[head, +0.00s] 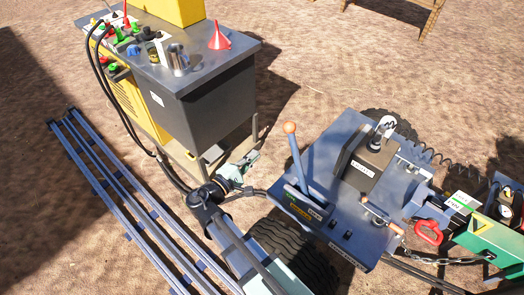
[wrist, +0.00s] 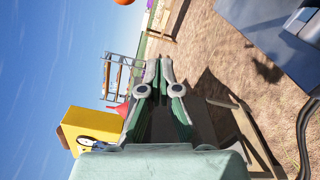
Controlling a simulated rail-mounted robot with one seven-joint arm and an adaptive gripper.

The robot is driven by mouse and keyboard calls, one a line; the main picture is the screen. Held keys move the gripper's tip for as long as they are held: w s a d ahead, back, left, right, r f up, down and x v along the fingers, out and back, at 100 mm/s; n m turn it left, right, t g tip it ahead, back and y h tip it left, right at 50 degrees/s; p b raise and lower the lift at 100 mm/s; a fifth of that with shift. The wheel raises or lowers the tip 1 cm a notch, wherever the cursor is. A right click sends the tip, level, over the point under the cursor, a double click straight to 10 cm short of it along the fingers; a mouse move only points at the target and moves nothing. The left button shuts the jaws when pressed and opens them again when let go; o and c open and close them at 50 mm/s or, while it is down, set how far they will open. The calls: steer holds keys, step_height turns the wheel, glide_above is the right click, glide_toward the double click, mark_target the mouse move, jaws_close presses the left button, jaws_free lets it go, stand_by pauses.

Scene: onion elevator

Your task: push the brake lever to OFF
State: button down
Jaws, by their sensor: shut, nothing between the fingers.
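The brake lever (head: 297,158) is a blue bar with an orange knob (head: 290,127). It rises from a slotted bracket (head: 302,203) on the blue trailer deck and stands nearly upright, leaning slightly left at the top. The small labels on the bracket are too small to read. My gripper (head: 251,159) is left of the lever, apart from it, with its pale green fingers shut and empty. In the wrist view, the fingers (wrist: 159,68) are together and point away from the camera. An orange ball like the knob (wrist: 124,2) is cut off at the top edge.
A grey-topped cabinet (head: 198,62) with a red funnel (head: 219,40) and a metal cup stands behind and left of my gripper. On the deck right of the lever is a dark box (head: 371,162). Open dirt lies between cabinet and deck.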

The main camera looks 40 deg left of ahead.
steer(key=w+d+r+p, duration=0.1)
steer(key=w+d+p, duration=0.2)
steer(key=w, duration=0.7)
steer(key=shift+d+r, duration=0.15)
steer(key=shift+d, duration=0.1)
steer(key=shift+d, duration=0.1)
